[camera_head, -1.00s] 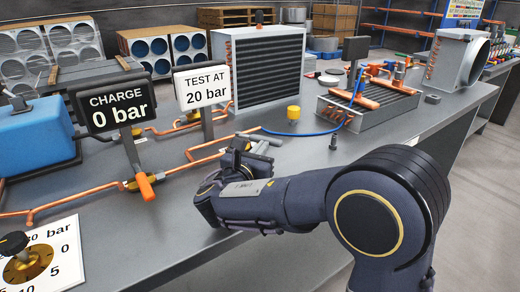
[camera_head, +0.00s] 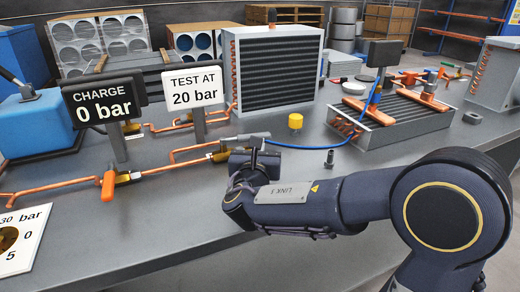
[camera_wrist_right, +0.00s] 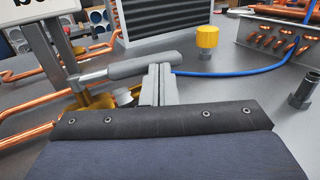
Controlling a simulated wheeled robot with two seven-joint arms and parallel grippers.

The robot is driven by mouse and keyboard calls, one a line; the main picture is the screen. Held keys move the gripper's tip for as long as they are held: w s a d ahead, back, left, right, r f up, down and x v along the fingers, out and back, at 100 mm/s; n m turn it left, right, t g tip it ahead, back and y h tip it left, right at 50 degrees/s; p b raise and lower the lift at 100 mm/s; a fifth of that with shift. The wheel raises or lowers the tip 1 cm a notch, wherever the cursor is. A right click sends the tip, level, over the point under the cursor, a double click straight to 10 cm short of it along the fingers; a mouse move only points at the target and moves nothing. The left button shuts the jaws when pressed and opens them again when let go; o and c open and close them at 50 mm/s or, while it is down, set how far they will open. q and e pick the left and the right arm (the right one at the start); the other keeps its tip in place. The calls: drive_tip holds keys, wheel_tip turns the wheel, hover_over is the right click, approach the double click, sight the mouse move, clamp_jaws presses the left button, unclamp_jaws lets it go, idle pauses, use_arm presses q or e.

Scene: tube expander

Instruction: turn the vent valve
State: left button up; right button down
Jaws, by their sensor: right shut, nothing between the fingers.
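A brass valve (camera_wrist_right: 95,98) with a long grey lever handle (camera_wrist_right: 130,67) sits on the copper pipework in the right wrist view. The grey lever also shows in the head view (camera_head: 245,139); it lies roughly level, its free end to the right. My right gripper (camera_wrist_right: 160,83) is shut and empty, upright close to the lever's free end; I cannot tell whether they touch. In the head view my right gripper (camera_head: 262,158) is just on the near side of the lever. A second valve with an orange handle (camera_head: 108,185) is further left. My left gripper is not in view.
Signs reading "CHARGE 0 bar" (camera_head: 103,110) and "TEST AT 20 bar" (camera_head: 193,88) stand behind the pipes. A yellow cap (camera_head: 295,121), a blue hose (camera_head: 310,146) and a small dark fitting (camera_head: 329,158) are to the right. The front bench top is mostly clear.

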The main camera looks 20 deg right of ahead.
drive_tip(key=shift+x, duration=1)
drive_tip(key=shift+d+r, duration=0.1)
drive_tip(key=shift+s, duration=0.1)
